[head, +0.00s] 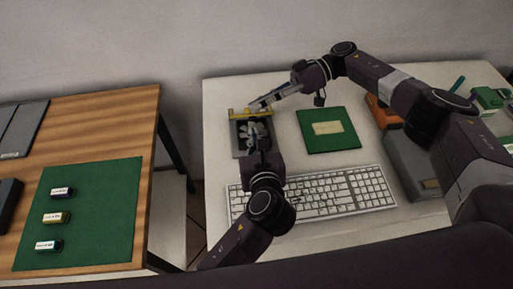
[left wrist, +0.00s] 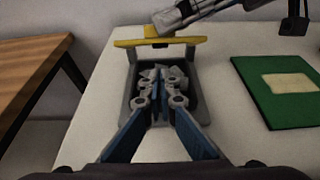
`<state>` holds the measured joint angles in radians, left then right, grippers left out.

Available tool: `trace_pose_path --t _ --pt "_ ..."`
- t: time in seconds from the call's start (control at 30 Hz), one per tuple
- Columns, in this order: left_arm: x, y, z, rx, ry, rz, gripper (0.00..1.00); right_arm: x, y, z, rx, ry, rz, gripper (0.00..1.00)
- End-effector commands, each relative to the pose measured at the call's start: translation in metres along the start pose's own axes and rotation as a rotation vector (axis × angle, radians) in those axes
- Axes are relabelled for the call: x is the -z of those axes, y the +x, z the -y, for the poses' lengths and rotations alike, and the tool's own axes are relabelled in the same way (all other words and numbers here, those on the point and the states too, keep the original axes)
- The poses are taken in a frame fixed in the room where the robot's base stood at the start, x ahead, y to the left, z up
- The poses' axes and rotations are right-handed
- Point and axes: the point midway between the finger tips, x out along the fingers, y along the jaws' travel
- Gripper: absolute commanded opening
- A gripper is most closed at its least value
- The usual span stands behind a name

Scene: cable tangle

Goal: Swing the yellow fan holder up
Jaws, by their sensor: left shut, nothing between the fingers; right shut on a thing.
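The yellow fan holder (head: 238,113) is a bar across the far end of a grey tray-like housing (head: 236,146). In the left wrist view the bar (left wrist: 176,41) spans the far end, above the housing (left wrist: 198,98). My right gripper (head: 254,107) is shut on the holder, at a small yellow tab that shows in the left wrist view (left wrist: 151,31). My left gripper (head: 252,123) is shut and empty over the housing; its fingertips (left wrist: 160,72) hide part of the grey fan inside.
A green mat (head: 318,143) with a pale yellow pad lies right of the housing. A keyboard (head: 335,192) lies nearer. An orange and grey device (head: 384,112) stands farther right. A separate wooden table (head: 120,110) is at the left, across a gap.

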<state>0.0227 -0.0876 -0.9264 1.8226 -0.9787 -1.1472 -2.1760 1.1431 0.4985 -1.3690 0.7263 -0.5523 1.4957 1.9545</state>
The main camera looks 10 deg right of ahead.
Motion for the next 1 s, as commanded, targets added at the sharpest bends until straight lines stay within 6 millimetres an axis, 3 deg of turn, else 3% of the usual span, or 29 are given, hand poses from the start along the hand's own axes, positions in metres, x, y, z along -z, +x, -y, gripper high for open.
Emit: trace_pose_path --t 0.2,0.63,0.83,1.0 --pt "-0.024 0.004 0.0 0.0 -0.002 0.001 0.0 0.001 -0.001 -0.001 -0.004 -0.001 -0.002 0.0" --pt "-0.028 0.005 0.0 0.001 -0.001 0.001 0.0 0.001 -0.001 -0.001 -0.004 -0.001 -0.002 0.0" --pt "-0.043 0.008 0.0 0.0 0.0 0.004 0.0 0.001 -0.001 -0.001 -0.004 -0.001 -0.002 0.0" --pt "-0.044 0.009 0.0 0.0 0.0 0.005 0.0 0.0 0.0 0.0 -0.002 -0.001 -0.001 0.0"
